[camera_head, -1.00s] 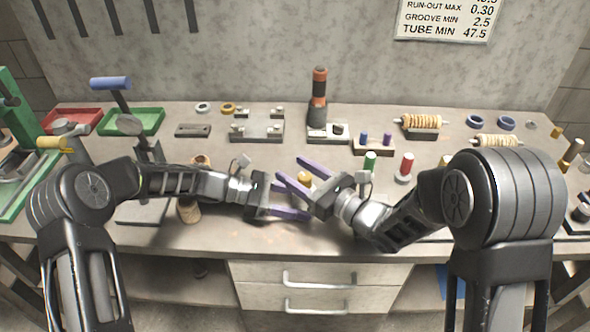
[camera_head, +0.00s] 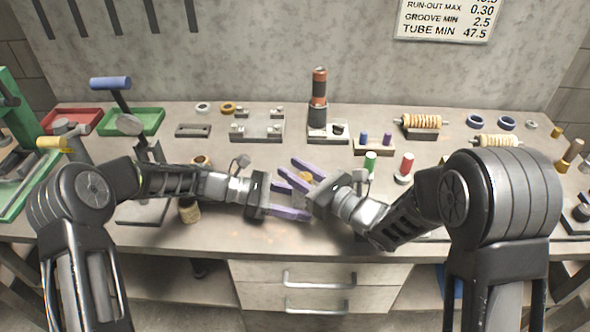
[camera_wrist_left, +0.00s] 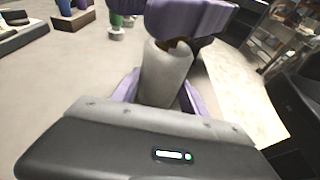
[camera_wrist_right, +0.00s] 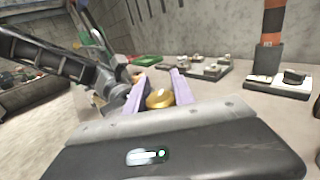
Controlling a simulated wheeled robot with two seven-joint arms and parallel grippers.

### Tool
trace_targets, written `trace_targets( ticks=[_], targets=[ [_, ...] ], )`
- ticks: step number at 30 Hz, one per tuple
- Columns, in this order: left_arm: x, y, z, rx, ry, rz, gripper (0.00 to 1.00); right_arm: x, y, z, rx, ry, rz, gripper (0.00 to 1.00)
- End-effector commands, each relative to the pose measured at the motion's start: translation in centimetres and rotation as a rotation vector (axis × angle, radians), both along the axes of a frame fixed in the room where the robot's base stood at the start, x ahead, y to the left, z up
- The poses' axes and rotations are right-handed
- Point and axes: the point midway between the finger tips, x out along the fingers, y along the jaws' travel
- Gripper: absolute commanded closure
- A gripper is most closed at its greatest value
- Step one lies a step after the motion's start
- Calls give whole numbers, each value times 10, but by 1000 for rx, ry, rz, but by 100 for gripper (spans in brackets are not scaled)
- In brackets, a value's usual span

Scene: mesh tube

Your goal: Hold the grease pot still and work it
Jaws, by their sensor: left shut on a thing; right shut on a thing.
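The grease pot shows in the left wrist view as a grey cylinder (camera_wrist_left: 166,72) between the purple fingers of my left gripper (camera_wrist_left: 165,92), which is shut on its body. Its yellow, brass-like top (camera_wrist_right: 159,98) is between the purple fingers of my right gripper (camera_wrist_right: 160,88), which is shut on it. In the head view the left gripper (camera_head: 290,213) is low and the right gripper (camera_head: 300,168) reaches in just above it from the right. Only a bit of the yellow top (camera_head: 305,176) shows there; the fingers hide the pot's body.
A green cylinder (camera_head: 370,162) and a red cylinder (camera_head: 406,165) stand right of the grippers. A tan jar (camera_head: 189,211) stands near my left forearm. A metal fixture plate (camera_head: 258,126) and a black-and-orange tool on a base (camera_head: 319,100) are behind. The bench front is clear.

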Motion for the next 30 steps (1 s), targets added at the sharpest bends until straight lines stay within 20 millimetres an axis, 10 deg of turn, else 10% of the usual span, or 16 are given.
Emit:
trace_targets(
  ticks=[30],
  targets=[
    [0,-1,1,-2,0,-2,71,5,-2,-2,-7,1,-371,100]
  ],
)
